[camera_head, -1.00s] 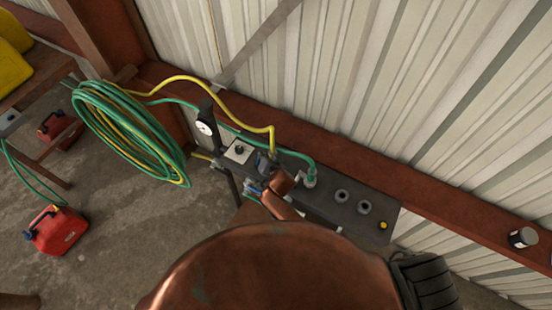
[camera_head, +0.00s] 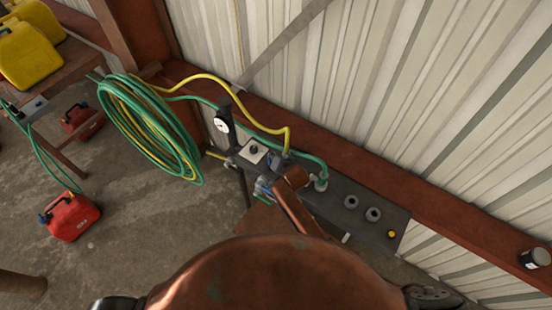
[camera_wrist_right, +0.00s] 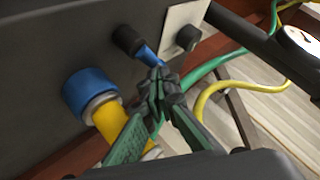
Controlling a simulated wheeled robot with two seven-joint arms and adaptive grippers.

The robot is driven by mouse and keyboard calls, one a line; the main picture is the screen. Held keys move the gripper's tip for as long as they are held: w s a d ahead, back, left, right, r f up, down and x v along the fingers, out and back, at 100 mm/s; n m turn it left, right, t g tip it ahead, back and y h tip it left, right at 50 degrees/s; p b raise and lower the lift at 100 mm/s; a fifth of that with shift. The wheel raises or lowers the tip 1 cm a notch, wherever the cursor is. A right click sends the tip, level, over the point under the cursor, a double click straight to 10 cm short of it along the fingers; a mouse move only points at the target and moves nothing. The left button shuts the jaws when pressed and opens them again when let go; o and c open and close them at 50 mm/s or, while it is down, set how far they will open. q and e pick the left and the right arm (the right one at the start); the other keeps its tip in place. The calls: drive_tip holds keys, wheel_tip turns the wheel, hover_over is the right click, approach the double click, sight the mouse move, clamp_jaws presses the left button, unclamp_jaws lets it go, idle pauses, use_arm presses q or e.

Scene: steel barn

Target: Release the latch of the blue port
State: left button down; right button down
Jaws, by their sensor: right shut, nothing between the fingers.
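The blue port (camera_wrist_right: 85,95) is a blue collar on the dark panel, with a yellow hose end (camera_wrist_right: 112,125) in it, in the right wrist view. Above and right of it a blue lever (camera_wrist_right: 147,55) hangs from a black knob (camera_wrist_right: 127,40). My right gripper (camera_wrist_right: 160,80) is shut and empty, its dark fingertips at the lever's lower end; I cannot tell whether they touch. In the head view my right gripper (camera_head: 274,178) is at the panel (camera_head: 335,207), small and partly hidden by my copper-coloured arm. My left gripper is not in view.
A gauge (camera_head: 221,125) stands on a post left of the panel. Green and yellow hoses (camera_head: 150,130) hang coiled at the left, with runs to the panel. Red cans (camera_head: 70,216) stand on the floor. A beam (camera_head: 430,195) and ribbed wall back the panel.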

drive_tip(key=shift+w, duration=0.1)
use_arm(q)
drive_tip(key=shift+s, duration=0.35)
use_arm(e)
drive_tip(key=shift+a+n+g+y, duration=0.15)
drive_tip(key=shift+n+g+y, duration=0.15)
drive_tip(key=shift+n+y, duration=0.35)
idle(1.4)
